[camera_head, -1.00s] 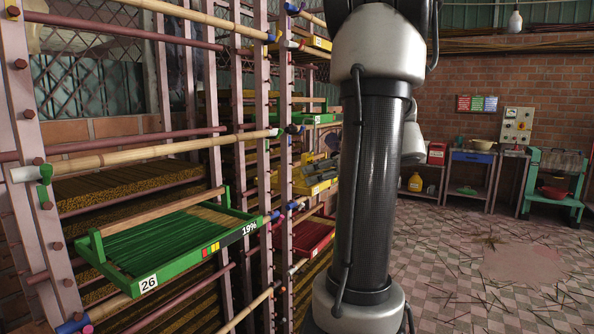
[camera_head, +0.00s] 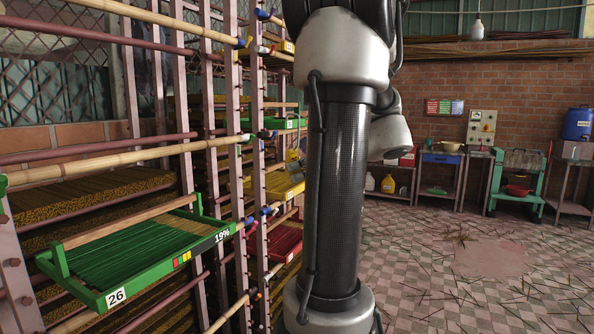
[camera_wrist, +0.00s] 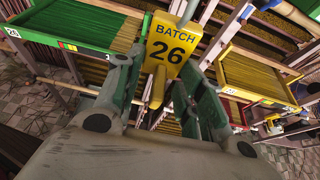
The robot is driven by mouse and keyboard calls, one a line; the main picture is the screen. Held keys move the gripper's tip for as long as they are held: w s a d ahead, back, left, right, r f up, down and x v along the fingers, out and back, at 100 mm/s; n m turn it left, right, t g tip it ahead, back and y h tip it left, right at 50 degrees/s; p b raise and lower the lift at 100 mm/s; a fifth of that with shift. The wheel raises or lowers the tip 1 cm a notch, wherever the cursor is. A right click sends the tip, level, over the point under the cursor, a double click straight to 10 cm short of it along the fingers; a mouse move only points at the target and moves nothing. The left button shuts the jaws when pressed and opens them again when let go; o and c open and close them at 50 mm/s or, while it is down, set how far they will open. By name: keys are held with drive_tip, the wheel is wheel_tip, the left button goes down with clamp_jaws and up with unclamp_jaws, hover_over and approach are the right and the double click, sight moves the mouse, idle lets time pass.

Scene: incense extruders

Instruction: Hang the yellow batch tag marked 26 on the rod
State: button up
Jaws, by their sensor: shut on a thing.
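The yellow batch tag (camera_wrist: 172,45) reads "BATCH 26" and faces the camera in the wrist view. My gripper (camera_wrist: 160,78) is shut on the tag's lower yellow part, which lies between its green-grey fingers. A pale bar (camera_wrist: 188,12) shows at the tag's top edge; I cannot tell whether it touches the tag.
A green tray (camera_head: 190,252) marked 26 and 19% juts from the rack at left; it also shows in the wrist view (camera_wrist: 45,43). A yellow tray (camera_wrist: 250,92) is at right there. Rack posts (camera_head: 240,120) stand close by. The tiled floor (camera_head: 420,270) at right is open.

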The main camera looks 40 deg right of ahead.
drive_tip(key=s+d, duration=0.2)
drive_tip(key=s, duration=0.4)
drive_tip(key=shift+s, duration=0.35)
drive_tip(key=shift+d, duration=0.1)
idle(0.9)
